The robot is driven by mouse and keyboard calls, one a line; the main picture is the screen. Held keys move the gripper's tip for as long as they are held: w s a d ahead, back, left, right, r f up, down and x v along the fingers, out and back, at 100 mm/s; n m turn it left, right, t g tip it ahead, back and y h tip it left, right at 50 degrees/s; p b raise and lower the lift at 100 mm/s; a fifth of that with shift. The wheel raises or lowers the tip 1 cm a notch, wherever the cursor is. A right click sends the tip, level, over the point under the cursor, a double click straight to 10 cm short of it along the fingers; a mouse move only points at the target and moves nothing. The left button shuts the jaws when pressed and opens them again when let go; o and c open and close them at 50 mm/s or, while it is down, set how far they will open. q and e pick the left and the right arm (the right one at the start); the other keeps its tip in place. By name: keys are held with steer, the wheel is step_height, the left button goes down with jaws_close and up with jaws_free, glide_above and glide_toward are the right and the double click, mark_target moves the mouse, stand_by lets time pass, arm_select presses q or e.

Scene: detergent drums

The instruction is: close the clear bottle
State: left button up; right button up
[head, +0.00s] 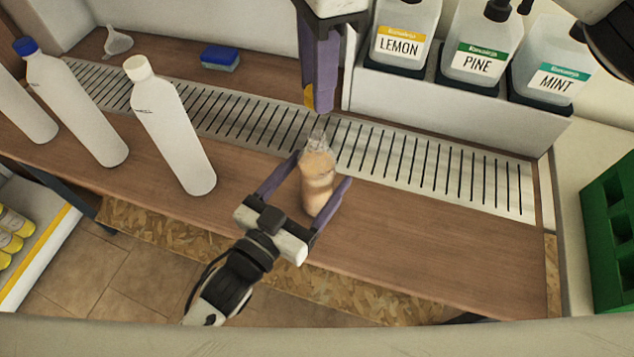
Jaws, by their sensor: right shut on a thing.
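The clear bottle (318,172) stands upright on the wooden counter, with a tan content and a clear top; I see no cap on it. My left gripper (322,172), its arm from the lower left, has its purple fingers shut on the bottle's two sides. My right gripper (317,98) points down above and slightly behind the bottle, its fingers together. An orange-yellow cap (308,97) shows in part at their tips; the fingers hide the rest. The cap is apart from the bottle's top.
White bottles stand at the left, one with a white cap (137,68), one with a blue cap (26,46). A slotted metal strip (440,172) crosses the counter. Pump bottles (480,45) stand in a white rack behind. A blue sponge (220,58) and funnel (117,42) lie behind. The counter's right is clear.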

arm_select(q)
steer(key=shift+x, duration=2.15)
steer(key=c, duration=1.6)
arm_select(e)
steer(key=shift+f, duration=2.5)
steer(key=shift+f, duration=0.9)
steer(key=shift+f, duration=0.55)
arm_select(q)
jaws_close()
arm_select(e)
steer(key=shift+m, duration=1.7)
